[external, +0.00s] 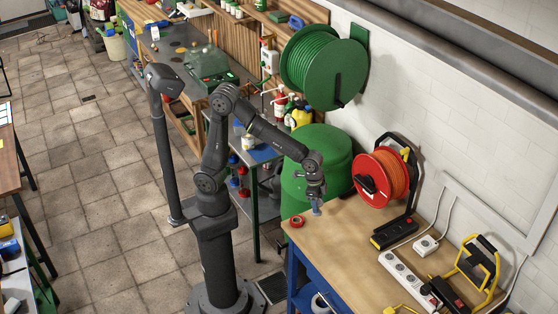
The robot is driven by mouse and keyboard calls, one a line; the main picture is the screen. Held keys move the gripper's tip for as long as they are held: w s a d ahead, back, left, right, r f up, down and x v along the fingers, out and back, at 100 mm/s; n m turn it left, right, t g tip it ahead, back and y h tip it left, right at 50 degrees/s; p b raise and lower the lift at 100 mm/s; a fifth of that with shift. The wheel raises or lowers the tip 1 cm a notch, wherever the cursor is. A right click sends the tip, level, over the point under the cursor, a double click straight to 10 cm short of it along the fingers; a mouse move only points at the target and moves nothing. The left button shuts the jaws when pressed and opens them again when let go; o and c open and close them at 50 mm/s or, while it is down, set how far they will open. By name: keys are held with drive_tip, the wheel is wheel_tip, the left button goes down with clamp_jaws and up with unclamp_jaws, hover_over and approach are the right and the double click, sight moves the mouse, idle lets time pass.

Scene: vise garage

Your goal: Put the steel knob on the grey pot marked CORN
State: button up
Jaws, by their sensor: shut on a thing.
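My gripper (316,203) points down over the near left part of the wooden bench top (345,240). It is shut on a small blue-grey thing (316,210), which is at or just above the bench surface. The thing is too small here to tell whether it is the steel knob. I cannot make out a grey pot or any CORN marking in this view.
A red ring-shaped roll (296,221) lies left of my gripper. An orange cable reel (383,177), a white power strip (407,278) and a yellow-framed item (478,262) stand to the right. A green barrel (318,160) is behind the bench. The bench middle is clear.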

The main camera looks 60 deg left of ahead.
drive_tip(key=w+a+f+m, duration=0.1)
drive_tip(key=w+a, duration=0.2)
drive_tip(key=a, duration=0.5)
drive_tip(key=w+a+f, duration=0.1)
drive_tip(key=w+a, duration=0.1)
drive_tip(key=a, duration=0.7)
drive_tip(key=w+a+r+n, duration=0.15)
drive_tip(key=a+n, duration=0.25)
drive_tip(key=a, duration=1)
drive_tip(key=a+r+n+y, duration=0.15)
drive_tip(key=a+n, duration=0.25)
drive_tip(key=a, duration=1)
drive_tip(key=w+a+r+n, duration=0.1)
drive_tip(key=a+r+n, duration=0.15)
drive_tip(key=a, duration=1.25)
drive_tip(key=s+a+r+n+y, duration=0.1)
drive_tip(key=s+a+r+n, duration=0.1)
drive_tip(key=a+n, duration=0.55)
drive_tip(key=s+a+r+n, duration=0.3)
drive_tip(key=a+n, duration=0.1)
drive_tip(key=a, duration=0.7)
drive_tip(key=w+d+m, duration=0.2)
drive_tip(key=w, duration=1)
drive_tip(key=shift+s+a+f, duration=0.65)
drive_tip(key=shift+a+f, duration=1.05)
drive_tip(key=shift+s+a+f, duration=0.65)
drive_tip(key=shift+a+f, duration=1)
drive_tip(key=shift+a, duration=0.1)
drive_tip(key=shift+s+a+f, duration=0.65)
drive_tip(key=shift+a+f, duration=1.05)
